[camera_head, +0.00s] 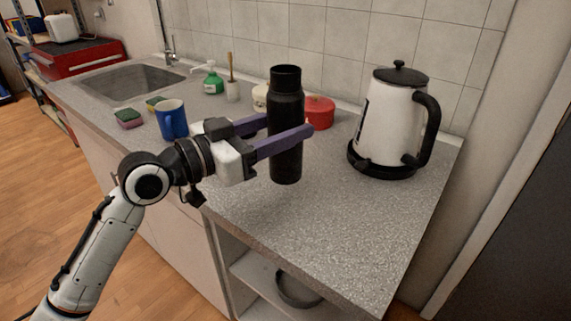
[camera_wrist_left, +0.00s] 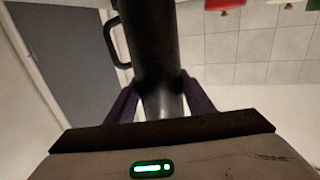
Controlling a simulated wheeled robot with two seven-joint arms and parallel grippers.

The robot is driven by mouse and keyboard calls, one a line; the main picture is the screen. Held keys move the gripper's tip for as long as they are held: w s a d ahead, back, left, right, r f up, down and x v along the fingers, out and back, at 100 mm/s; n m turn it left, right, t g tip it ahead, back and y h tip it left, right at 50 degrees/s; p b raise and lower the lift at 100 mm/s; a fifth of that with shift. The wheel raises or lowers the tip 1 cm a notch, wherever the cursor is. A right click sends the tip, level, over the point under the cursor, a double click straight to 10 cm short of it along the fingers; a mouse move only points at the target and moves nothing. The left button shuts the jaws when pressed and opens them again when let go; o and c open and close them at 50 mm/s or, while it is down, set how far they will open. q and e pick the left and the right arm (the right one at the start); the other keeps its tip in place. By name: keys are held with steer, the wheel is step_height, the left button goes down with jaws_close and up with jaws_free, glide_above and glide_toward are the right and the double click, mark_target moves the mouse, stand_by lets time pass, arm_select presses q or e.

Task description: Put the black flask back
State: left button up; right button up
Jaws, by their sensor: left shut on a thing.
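The black flask (camera_head: 286,140) is upright between the purple fingers of my left gripper (camera_head: 276,134). The gripper is shut on the flask's body. In the head view the flask is over the grey counter (camera_head: 330,220), and I cannot tell whether its base touches the surface. The left wrist view shows the flask (camera_wrist_left: 155,45) running between the fingers of my left gripper (camera_wrist_left: 160,105). My right gripper is in neither view.
A white kettle (camera_head: 390,120) on a black base stands right of the flask. A red container (camera_head: 319,112) is behind it. A blue mug (camera_head: 171,119), sponges (camera_head: 128,118) and a green soap bottle (camera_head: 213,80) are left, near the sink (camera_head: 125,82). The front right counter is clear.

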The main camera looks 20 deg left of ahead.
mark_target(272, 160)
arm_select(q)
steer(key=shift+f, duration=0.9)
steer(key=shift+f+b, duration=0.35)
steer(key=shift+f, duration=1.5)
steer(key=shift+f, duration=0.15)
steer(key=o, duration=1.5)
steer(key=shift+f, duration=0.1)
steer(key=shift+o, duration=0.2)
